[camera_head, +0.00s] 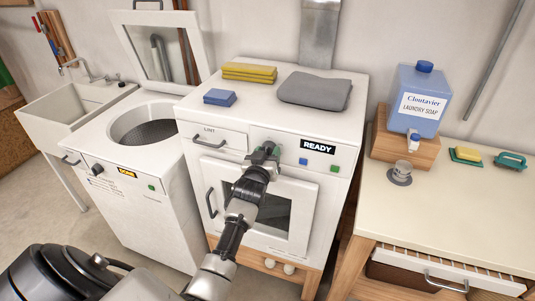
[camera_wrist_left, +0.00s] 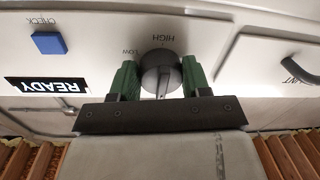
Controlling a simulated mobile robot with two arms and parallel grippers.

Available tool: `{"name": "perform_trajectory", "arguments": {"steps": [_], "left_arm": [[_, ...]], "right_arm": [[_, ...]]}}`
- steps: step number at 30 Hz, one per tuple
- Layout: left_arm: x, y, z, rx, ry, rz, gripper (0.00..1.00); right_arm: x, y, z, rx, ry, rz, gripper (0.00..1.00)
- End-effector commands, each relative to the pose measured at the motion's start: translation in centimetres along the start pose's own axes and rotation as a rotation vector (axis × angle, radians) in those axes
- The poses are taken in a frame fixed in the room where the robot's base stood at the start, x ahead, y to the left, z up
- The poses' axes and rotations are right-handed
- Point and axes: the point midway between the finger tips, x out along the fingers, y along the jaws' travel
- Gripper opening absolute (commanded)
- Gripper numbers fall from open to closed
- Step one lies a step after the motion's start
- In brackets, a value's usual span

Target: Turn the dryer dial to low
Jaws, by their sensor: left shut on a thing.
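The white dryer (camera_head: 232,142) stands in the middle of the head view with a black READY display (camera_head: 318,147). My left gripper (camera_head: 263,153) is at its front panel, over the dial, which it mostly hides there. In the left wrist view, which shows the panel upside down, the round dark grey dial (camera_wrist_left: 160,70) sits between the two green fingers. The fingers are shut on its sides. The HIGH label (camera_wrist_left: 160,37) and the LOW label (camera_wrist_left: 129,51) are printed around it. I cannot tell clearly which label the dial's mark points at. My right gripper is out of view.
A blue CHECK button (camera_wrist_left: 48,43) is beside the dial. Yellow cloths (camera_head: 249,72), a blue cloth (camera_head: 219,97) and a grey cloth (camera_head: 314,90) lie on the dryer. The open washer (camera_head: 130,200) is at left; a table with a soap jug (camera_head: 418,95) is at right.

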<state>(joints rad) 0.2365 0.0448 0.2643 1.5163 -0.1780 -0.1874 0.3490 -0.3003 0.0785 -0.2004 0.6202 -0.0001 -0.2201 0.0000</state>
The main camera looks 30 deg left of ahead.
Motion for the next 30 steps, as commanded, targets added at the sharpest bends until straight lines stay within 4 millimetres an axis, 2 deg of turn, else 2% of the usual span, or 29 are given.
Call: {"name": "perform_trajectory", "arguments": {"steps": [11,30], "left_arm": [[0.0,-0.1,0.1,0.145,0.009,0.001,0.24],[0.0,-0.4,0.1,0.735,0.047,0.009,0.24]], "right_arm": [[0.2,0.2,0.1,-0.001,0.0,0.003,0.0],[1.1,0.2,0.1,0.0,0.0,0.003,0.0]]}}
